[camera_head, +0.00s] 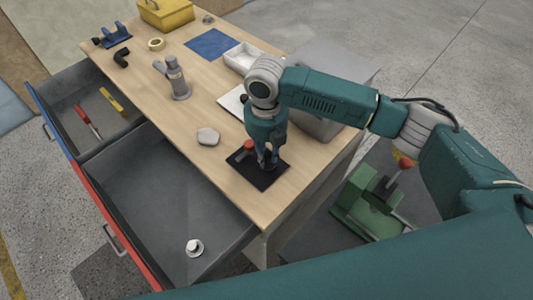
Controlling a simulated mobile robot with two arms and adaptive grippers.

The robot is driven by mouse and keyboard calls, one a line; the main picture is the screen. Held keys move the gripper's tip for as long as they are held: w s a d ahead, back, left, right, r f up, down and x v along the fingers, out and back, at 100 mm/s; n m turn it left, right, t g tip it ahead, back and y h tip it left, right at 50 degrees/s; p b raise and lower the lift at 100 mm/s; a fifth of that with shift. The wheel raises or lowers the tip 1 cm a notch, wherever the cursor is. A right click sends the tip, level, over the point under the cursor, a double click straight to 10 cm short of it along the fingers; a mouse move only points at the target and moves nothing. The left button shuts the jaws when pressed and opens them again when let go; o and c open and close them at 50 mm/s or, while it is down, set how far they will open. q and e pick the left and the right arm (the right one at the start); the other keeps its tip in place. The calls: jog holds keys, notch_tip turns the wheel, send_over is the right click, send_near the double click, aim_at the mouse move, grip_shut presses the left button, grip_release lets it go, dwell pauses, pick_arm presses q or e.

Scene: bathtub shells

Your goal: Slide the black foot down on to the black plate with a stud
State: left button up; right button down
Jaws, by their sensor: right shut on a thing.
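The black plate (270,181) lies flat on the wooden bench near its front right edge. My right gripper (267,163) points down over the plate, its fingertips low and close to it. It is shut on a small dark thing, which I take to be the black foot; the fingers hide most of it. I cannot tell whether the foot touches the plate. The stud cannot be made out behind the fingers. A small red-topped piece (249,146) stands beside the gripper at the plate's left corner. My left gripper is not in view.
On the bench (208,174) are a pale stone-like piece (208,136), a grey fitting (177,78), a white tray (241,57) and a yellow box (165,14). An open grey drawer (160,190) in front holds a white round part (194,247). A green machine (372,204) stands at right.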

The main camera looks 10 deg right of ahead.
jog(key=shift+f, duration=0.75)
dwell(0.3)
jog(key=c, duration=1)
grip_release()
jog(key=shift+r, duration=0.15)
jog(key=shift+r+p, duration=3.4)
jog(key=shift+p, duration=0.15)
